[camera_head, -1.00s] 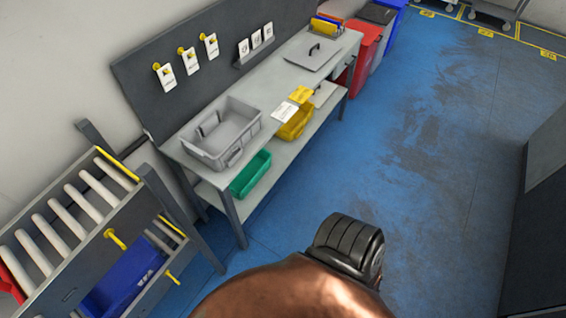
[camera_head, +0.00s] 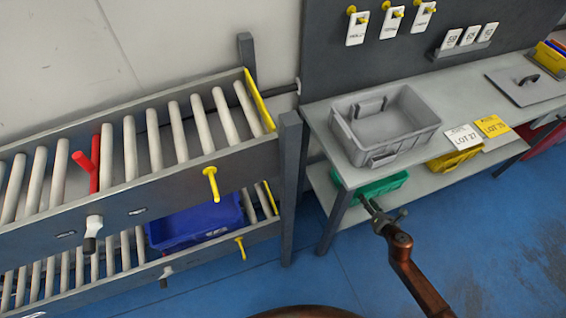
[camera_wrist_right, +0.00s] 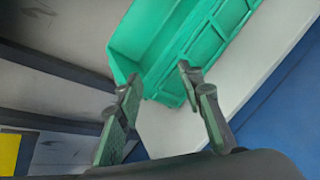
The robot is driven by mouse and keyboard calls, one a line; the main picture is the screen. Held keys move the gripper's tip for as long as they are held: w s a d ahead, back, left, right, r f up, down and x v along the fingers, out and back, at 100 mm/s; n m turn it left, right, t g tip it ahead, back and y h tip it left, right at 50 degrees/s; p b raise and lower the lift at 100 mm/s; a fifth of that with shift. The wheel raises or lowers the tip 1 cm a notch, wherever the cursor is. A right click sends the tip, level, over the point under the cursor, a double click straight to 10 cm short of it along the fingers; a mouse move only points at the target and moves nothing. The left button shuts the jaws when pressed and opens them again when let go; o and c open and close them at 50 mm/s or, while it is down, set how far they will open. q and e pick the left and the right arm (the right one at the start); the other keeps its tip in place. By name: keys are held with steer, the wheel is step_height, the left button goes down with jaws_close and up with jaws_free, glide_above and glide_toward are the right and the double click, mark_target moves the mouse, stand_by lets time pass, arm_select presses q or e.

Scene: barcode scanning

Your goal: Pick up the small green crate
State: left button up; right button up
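The small green crate (camera_head: 378,186) sits on the lower shelf of the grey workbench, below the large grey bin. In the right wrist view the green crate (camera_wrist_right: 180,45) fills the upper middle, its near end just beyond my fingertips. My right gripper (camera_head: 378,212) reaches in from the lower right to the crate's front side. In the right wrist view my right gripper (camera_wrist_right: 157,80) is open, its two fingers apart with nothing held between them. I cannot tell whether a fingertip touches the crate. My left gripper is not in view.
A grey bin (camera_head: 425,132) stands on the bench top (camera_head: 459,95) above the crate. A yellow crate (camera_head: 455,161) sits on the shelf to the right. A bench leg (camera_head: 330,221) stands left of my gripper. A roller rack (camera_head: 150,185) holding a blue crate (camera_head: 202,226) is at left.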

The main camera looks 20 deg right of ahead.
steer(key=w+a+r+n+t+y+b, duration=0.2)
steer(key=w+a+r+n+b, duration=0.25)
steer(key=w+r+n, duration=0.3)
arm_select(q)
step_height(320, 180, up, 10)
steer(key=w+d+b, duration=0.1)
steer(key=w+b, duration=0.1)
arm_select(e)
steer(key=shift+n, duration=0.75)
steer(key=w+f+b, duration=0.1)
steer(key=w+f, duration=0.1)
steer(key=f, duration=0.1)
steer(key=w+a+f+b, duration=0.1)
steer(key=w+f+b, duration=0.1)
steer(key=f, duration=0.1)
steer(key=w+f+b, duration=0.2)
steer(key=f, duration=0.2)
steer(key=shift+a, duration=0.4)
steer(key=shift+w, duration=0.25)
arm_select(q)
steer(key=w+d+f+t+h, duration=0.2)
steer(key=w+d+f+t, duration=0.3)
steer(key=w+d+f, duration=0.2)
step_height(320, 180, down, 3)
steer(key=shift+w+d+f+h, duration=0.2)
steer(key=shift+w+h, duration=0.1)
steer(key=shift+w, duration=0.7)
arm_select(e)
steer(key=shift+c, duration=0.2)
jaws_close()
